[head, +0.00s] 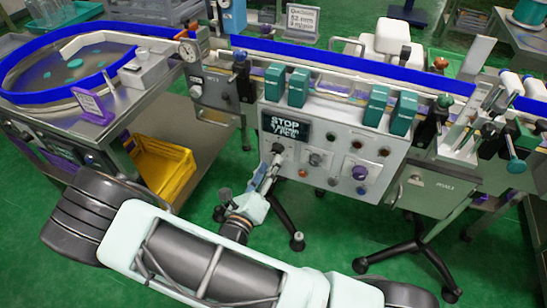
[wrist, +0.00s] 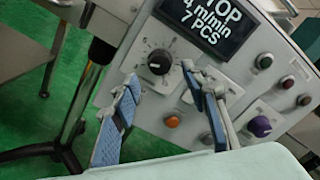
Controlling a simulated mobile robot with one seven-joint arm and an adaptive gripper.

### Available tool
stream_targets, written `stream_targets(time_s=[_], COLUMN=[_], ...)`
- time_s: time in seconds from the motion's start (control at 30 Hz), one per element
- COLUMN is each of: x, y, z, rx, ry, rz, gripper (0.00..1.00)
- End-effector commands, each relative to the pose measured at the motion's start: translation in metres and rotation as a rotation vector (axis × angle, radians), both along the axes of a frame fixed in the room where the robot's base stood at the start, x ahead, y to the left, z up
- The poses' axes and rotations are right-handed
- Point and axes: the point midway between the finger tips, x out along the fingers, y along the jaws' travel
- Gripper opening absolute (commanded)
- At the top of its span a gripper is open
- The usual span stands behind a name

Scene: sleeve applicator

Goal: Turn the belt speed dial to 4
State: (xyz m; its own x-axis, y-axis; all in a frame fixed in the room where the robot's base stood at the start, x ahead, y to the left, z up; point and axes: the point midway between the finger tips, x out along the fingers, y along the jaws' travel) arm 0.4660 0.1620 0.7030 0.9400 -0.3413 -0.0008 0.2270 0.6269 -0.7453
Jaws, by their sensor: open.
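The belt speed dial (wrist: 160,62) is a black round knob on a pale plate with a ring of tick marks, below the display; a light mark shows on its face, but the scale numbers are too small to read. In the head view the dial (head: 278,148) sits at the panel's left, just beyond my gripper (head: 268,174). In the wrist view my gripper (wrist: 160,76) is open, one blue-padded finger to each side below the dial, with nothing between them. The display (wrist: 208,22) seems to read 4 m/min and 7 PCS; the head view shows STOP on it.
Teal blocks (head: 298,87) stand above the panel. A yellow crate (head: 163,168) is at left under the round table.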

Motion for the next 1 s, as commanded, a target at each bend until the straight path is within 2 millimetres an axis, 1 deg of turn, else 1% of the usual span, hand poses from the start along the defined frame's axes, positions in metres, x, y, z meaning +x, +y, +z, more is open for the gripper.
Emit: stream_targets(time_s=[0.03,0.2,0.3,0.4,0.57,1.0], x=[-0.011,-0.043,-0.057,-0.065,-0.070,-0.070], y=[0.005,0.016,0.021,0.024,0.025,0.025], z=[0.000,0.000,-0.001,0.000,0.000,0.000], rx=[0.001,0.000,0.001,0.000,-0.001,-0.001], ry=[0.003,0.002,0.002,0.001,0.001,0.001], rz=[0.004,0.003,0.002,0.001,-0.001,-0.001], gripper=[0.41,0.41,0.41,0.41,0.41,0.41])
